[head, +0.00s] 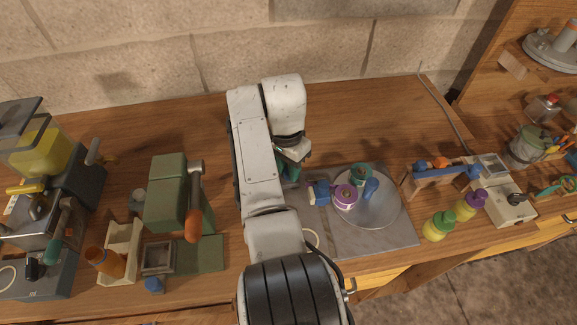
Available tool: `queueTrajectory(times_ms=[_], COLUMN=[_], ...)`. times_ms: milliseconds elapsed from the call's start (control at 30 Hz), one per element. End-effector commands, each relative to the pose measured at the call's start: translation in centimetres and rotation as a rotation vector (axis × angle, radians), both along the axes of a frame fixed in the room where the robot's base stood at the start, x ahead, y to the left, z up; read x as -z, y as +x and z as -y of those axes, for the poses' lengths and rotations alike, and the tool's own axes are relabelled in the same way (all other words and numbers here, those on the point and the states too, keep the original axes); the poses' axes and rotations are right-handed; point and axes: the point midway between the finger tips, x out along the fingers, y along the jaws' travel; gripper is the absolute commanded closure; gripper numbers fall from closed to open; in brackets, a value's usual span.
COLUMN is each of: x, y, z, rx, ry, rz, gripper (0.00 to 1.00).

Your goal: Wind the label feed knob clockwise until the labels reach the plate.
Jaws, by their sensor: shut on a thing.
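My gripper (292,156) points down over the bench, just left of a grey board (352,238). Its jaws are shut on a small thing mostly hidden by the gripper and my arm. A dark green part (290,173) shows right below the jaws. It is too small and covered to tell for sure whether it is the label feed knob. I cannot make out the labels or the plate they go to, and I cannot see how far the knob is turned.
The grey board carries a round glassy disc (385,212), a purple-rimmed spool (345,195) and blue parts. Yellow bottles stand right. Bare wood lies behind.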

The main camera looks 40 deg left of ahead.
Motion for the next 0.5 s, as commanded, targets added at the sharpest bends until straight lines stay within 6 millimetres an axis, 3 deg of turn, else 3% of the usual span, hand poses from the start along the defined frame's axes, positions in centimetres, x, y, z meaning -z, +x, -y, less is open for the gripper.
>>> queueTrajectory(times_ms=[233,267,500], x=[-0.11,-0.11,-0.06], y=[0.07,0.07,0.04], z=[-0.04,-0.04,-0.01], rx=[0.0,0.0,-0.001], ry=[0.001,0.001,0.001], rz=[0.002,0.002,0.001], gripper=[1.0,0.7,0.47])
